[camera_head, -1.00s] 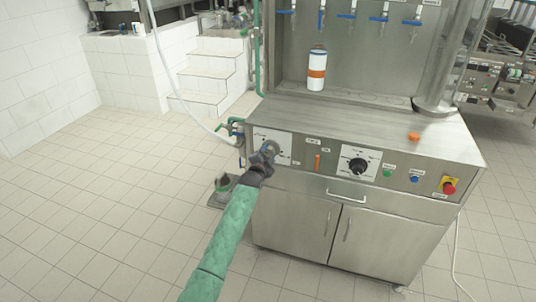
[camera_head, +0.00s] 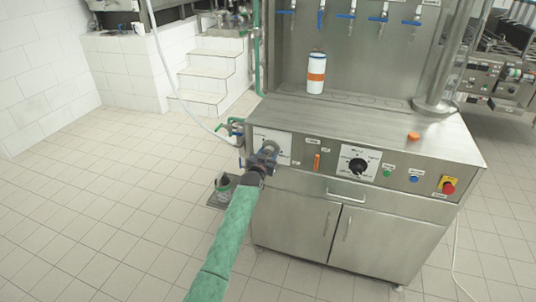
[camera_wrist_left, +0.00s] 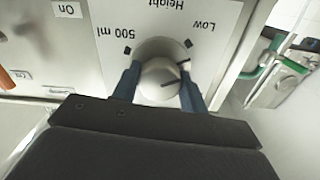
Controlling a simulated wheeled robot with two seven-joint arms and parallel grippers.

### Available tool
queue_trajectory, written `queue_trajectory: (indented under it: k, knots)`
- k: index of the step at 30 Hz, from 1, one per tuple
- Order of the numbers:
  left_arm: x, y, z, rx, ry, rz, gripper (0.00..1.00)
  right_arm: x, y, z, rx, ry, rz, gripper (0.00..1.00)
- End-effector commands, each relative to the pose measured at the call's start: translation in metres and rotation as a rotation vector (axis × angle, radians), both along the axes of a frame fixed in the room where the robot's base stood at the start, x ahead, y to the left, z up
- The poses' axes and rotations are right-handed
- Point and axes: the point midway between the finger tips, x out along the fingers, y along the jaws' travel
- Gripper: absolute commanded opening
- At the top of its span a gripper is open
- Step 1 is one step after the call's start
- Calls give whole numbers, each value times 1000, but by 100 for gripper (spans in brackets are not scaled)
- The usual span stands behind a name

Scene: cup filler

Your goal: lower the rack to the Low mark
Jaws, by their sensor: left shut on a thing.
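My left gripper (camera_head: 263,166) is at the left end of the filler's front panel. In the left wrist view its two blue fingers (camera_wrist_left: 160,92) are shut on the sides of a round grey height knob (camera_wrist_left: 158,74). The panel plate around the knob reads "Height", with the 500 ml mark (camera_wrist_left: 127,50) and the Low mark (camera_wrist_left: 188,43). A dark line shows on the knob, but I cannot tell exactly where it points. My right gripper is out of view.
A black dial (camera_head: 357,166), an orange switch (camera_head: 317,162), green and blue buttons and a red stop button (camera_head: 449,186) sit along the panel. An orange cap (camera_head: 413,136) lies on the worktop. The tiled floor is open at left.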

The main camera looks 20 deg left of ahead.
Motion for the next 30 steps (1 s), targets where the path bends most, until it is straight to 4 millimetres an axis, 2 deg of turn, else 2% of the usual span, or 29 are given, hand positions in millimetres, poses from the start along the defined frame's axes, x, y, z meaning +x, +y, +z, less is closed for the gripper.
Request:
queue_trajectory:
  k: [6, 15, 30]
  knots:
    - [0, -1, -1, -173, 8, -1, 20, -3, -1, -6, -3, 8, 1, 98]
    - [0, -1, -1, -325, 13, 0, 20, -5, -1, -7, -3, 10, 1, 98]
    - [0, 0, 0, -379, 14, 0, 20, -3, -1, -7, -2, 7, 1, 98]
